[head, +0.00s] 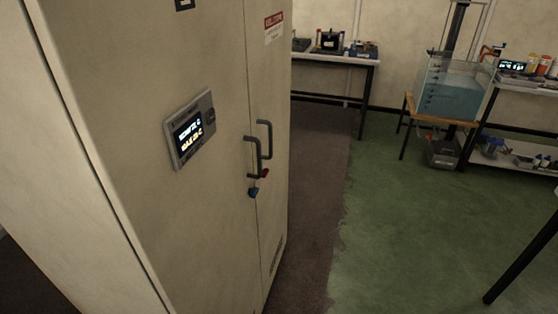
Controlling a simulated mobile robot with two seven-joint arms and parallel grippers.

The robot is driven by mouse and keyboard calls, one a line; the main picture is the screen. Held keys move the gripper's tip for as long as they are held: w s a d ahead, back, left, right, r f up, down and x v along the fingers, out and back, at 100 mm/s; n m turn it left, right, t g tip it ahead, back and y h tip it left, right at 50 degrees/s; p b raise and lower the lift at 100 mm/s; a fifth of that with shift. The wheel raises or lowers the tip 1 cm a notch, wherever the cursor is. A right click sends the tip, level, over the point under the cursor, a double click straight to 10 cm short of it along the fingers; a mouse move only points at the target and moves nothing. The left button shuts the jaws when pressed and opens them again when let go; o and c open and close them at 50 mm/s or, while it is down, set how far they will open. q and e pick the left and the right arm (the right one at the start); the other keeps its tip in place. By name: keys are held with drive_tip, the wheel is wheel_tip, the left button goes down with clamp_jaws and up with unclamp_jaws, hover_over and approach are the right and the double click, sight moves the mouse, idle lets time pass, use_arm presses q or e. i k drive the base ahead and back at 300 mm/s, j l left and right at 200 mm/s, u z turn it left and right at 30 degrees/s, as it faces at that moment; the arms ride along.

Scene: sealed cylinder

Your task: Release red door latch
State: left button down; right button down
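A tall beige cabinet (190,225) with two doors fills the left and middle of the head view. A small red latch (265,173) sits just below the dark handle (266,140) of the right-hand door. A blue latch (253,192) sits below the dark handle (252,158) of the left-hand door. Both doors look closed. Neither of my grippers shows in the view.
A display panel (190,130) is on the cabinet's left door. A table with equipment (345,59) stands at the back. A water tank (450,88) on a wooden stand and a shelf (520,145) are at the right. The green floor (410,230) beside the cabinet is clear.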

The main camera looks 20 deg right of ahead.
sight(266, 171)
drive_tip(key=i+l, duration=0.1)
drive_tip(key=l, duration=0.35)
drive_tip(key=l+u, duration=0.15)
drive_tip(key=l, duration=0.3)
drive_tip(key=i+l+u, duration=0.1)
drive_tip(key=l, duration=0.35)
drive_tip(key=i+l+u, duration=0.1)
drive_tip(key=i+l, duration=0.15)
drive_tip(key=l, duration=0.25)
drive_tip(key=i+l+u, duration=0.1)
drive_tip(key=l, duration=0.4)
drive_tip(key=i+l+u, duration=0.1)
drive_tip(key=l, duration=0.4)
drive_tip(key=i+l+u, duration=0.15)
drive_tip(key=l, duration=0.35)
drive_tip(key=i+l+u, duration=0.1)
drive_tip(key=l, duration=0.45)
drive_tip(key=i, duration=0.1)
